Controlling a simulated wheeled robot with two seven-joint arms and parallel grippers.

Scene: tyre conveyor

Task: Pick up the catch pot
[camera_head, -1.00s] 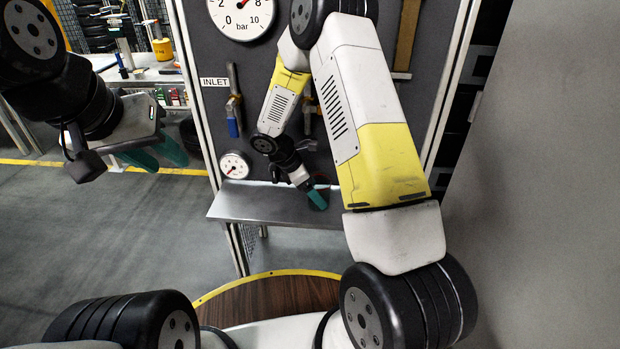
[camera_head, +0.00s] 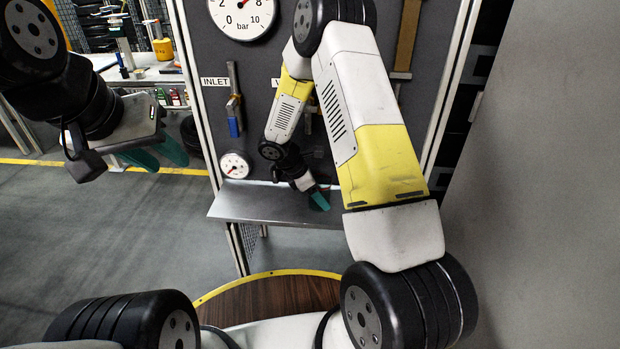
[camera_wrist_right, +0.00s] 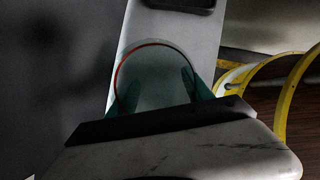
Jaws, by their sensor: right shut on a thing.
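My right gripper (camera_head: 319,198) is low in front of the panel, just above the metal shelf (camera_head: 245,206). In the right wrist view its teal fingers (camera_wrist_right: 158,97) are shut on the catch pot (camera_wrist_right: 154,66), seen as a round grey shape with a thin red rim on its left side. The lower part of the pot is hidden by the gripper body. In the head view I cannot make out the pot clearly behind the fingers. My left gripper (camera_head: 160,157) is open and empty, over the floor at the left.
The dark panel holds a large gauge (camera_head: 241,14), a small gauge (camera_head: 235,165) and a blue-handled valve (camera_head: 234,110) left of my right arm. A workbench (camera_head: 150,78) stands back left. A round wooden surface with a yellow rim (camera_head: 270,274) is below. A grey wall is at right.

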